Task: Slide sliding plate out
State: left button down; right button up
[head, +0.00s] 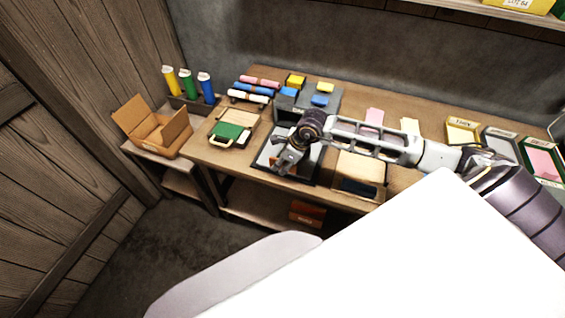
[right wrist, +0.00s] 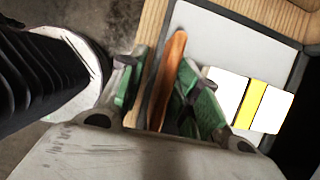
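A light grey plate (right wrist: 222,48), which looks like the sliding plate, lies in a dark frame (head: 262,166) on the workbench. An orange-brown strip, like a handle (right wrist: 174,50), stands along the plate's near side in the right wrist view. My right gripper (head: 283,168) is over the frame in the head view and hides part of it. In the right wrist view its green-padded fingers (right wrist: 160,78) are apart, one on each side of the strip, with a gap visible at the left finger. White and yellow pieces (right wrist: 256,104) lie on the plate. My left gripper is not in view.
The wooden workbench (head: 213,165) is crowded. A green-topped block (head: 229,133) lies left of the frame and a wooden tray (head: 362,170) right of it. An open cardboard box (head: 160,138) stands at the left. The floor (head: 165,245) before the bench is clear.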

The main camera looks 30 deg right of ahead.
jog(key=shift+d+r, duration=0.1)
jog(key=shift+s+d+r, duration=0.15)
jog(key=shift+d+r, duration=0.05)
jog(key=shift+r, duration=0.45)
jog(key=v, duration=1)
jog(key=shift+s+r, duration=0.1)
jog(key=shift+r, duration=0.05)
dwell(0.6)
